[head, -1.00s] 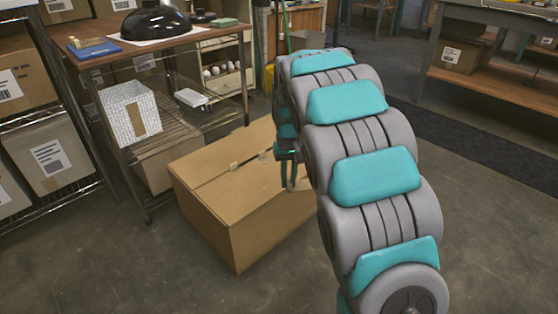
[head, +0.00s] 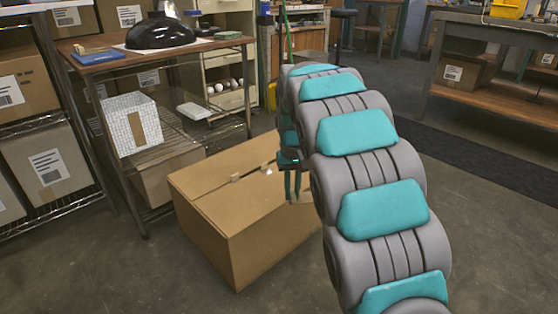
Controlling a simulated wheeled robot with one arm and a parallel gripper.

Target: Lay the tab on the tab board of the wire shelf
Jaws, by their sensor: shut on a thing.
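My gripper (head: 292,190) points down in front of the cardboard box's far right side, partly hidden by my arm. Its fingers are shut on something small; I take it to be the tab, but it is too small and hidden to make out. The wire shelf (head: 180,138) is at left, under a wooden top. On it stands a white brick-patterned board or box (head: 118,122) with a tan strip on its front. I cannot tell whether this is the tab board. My gripper is well to the right of the shelf and apart from it.
A large closed cardboard box (head: 235,215) stands on the floor between my gripper and the shelf. A black dome (head: 160,32) and a blue book (head: 97,53) lie on the wooden top (head: 110,63). A workbench (head: 480,95) stands at back right. The floor at right is open.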

